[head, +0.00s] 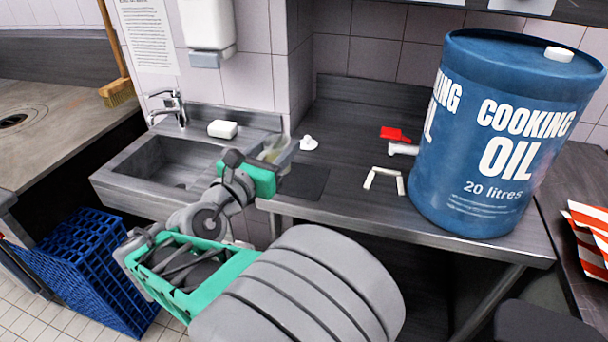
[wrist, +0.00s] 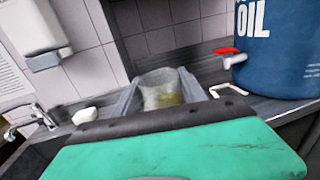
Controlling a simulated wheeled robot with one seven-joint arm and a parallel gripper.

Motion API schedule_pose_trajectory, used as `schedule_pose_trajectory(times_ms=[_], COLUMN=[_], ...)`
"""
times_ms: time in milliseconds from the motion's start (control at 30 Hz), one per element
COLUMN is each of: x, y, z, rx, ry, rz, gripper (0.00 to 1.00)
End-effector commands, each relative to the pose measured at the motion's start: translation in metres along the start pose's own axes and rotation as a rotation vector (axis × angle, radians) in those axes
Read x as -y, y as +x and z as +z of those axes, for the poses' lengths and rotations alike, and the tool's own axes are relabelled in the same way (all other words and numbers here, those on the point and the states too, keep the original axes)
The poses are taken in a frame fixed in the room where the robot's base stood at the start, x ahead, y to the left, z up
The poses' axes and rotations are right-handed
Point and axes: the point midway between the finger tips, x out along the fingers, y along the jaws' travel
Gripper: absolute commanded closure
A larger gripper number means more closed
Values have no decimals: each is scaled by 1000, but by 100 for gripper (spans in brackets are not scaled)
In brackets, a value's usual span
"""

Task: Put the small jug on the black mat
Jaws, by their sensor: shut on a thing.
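The small jug is see-through with a yellowish tint low down; it shows in the head view (head: 271,149) and the wrist view (wrist: 164,96). My gripper (head: 279,147) is shut on it, with a grey finger on either side in the wrist view (wrist: 160,76). The fingers and the green hand hide part of the jug. The black mat (head: 308,184) lies flat on the counter, just right of my gripper in the head view. Its visible part is bare. I cannot tell how high the jug is above the counter.
A sink (head: 165,164) with a tap (head: 175,105) and a white block (head: 222,129) is at left. A blue oil drum (head: 480,130) stands at right. A small white item (head: 308,143) sits behind the mat.

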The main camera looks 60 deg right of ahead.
Motion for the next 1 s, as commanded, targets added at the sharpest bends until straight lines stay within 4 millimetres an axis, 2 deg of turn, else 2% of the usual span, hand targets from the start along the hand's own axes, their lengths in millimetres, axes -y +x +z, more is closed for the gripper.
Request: schedule_pose_trajectory(times_ms=[333, 500, 733, 800, 900, 1000], x=[2, 0, -2, -2, -3, -2], y=[82, 112, 128, 133, 132, 132], z=[-39, -75, -94, -106, -124, -128], rx=[-1, -1, 1, -2, -1, 1], ry=[-2, -3, 0, -2, -2, 1], rz=[-8, -3, 1, 1, 3, 3], gripper=[99, 99, 99, 99, 99, 99])
